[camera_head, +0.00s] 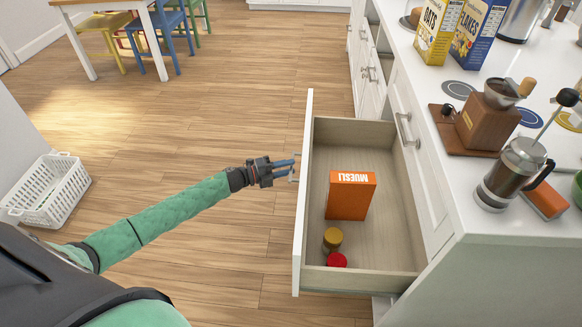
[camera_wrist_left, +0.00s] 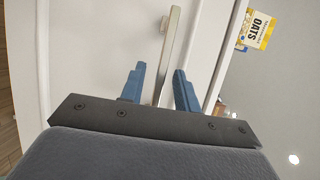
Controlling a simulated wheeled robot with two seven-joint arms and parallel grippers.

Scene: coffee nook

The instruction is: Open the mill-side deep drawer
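The deep drawer (camera_head: 395,255) below the coffee mill (camera_head: 488,122) is pulled well out of the white cabinet. It holds an orange muesli box (camera_head: 350,197), a jar with a yellowish lid (camera_head: 332,238) and a red-lidded item (camera_head: 337,260). My left gripper (camera_head: 286,169) is at the outer side of the drawer front (camera_head: 304,200). In the left wrist view, the drawer handle (camera_wrist_left: 170,48) runs between the two blue fingers (camera_wrist_left: 160,88), with a visible gap beside it, so the gripper looks open around the handle. My right gripper is not in view.
The counter carries a French press (camera_head: 514,175) and cereal boxes (camera_head: 440,30). A closed drawer with its handle (camera_head: 405,130) sits above the open one. A white basket (camera_head: 50,190) stands at the left.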

